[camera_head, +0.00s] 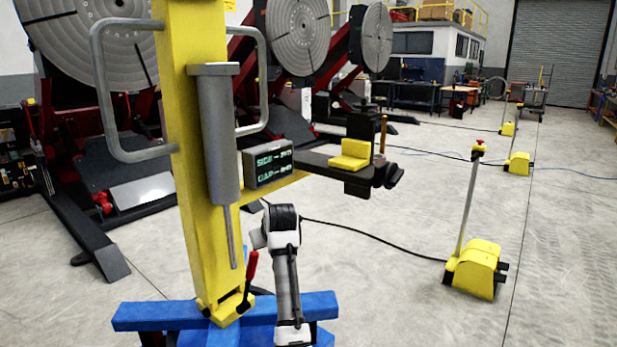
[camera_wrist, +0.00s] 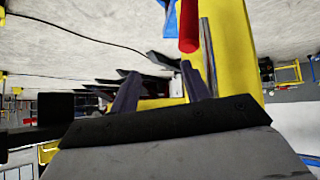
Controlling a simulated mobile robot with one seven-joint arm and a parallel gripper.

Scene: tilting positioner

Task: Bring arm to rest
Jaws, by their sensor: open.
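My gripper (camera_wrist: 159,74) shows in the wrist view with its two dark fingers apart and nothing seen between them. In the head view my white and black arm rises at the lower middle, just right of a yellow post (camera_head: 203,220). The fingers cannot be made out there. A red lever handle (camera_head: 251,270) stands near the post's foot, left of my arm. The handle also shows in the wrist view (camera_wrist: 188,30), beyond the fingers and beside the yellow post (camera_wrist: 228,45); I see no contact with it.
The post has grey side handles, a display box (camera_head: 268,164) and a side arm with a yellow block (camera_head: 349,157). Its blue base (camera_head: 160,314) spreads low in front. A yellow pedal unit (camera_head: 474,270) stands at right, with a cable on the floor. Open floor lies between.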

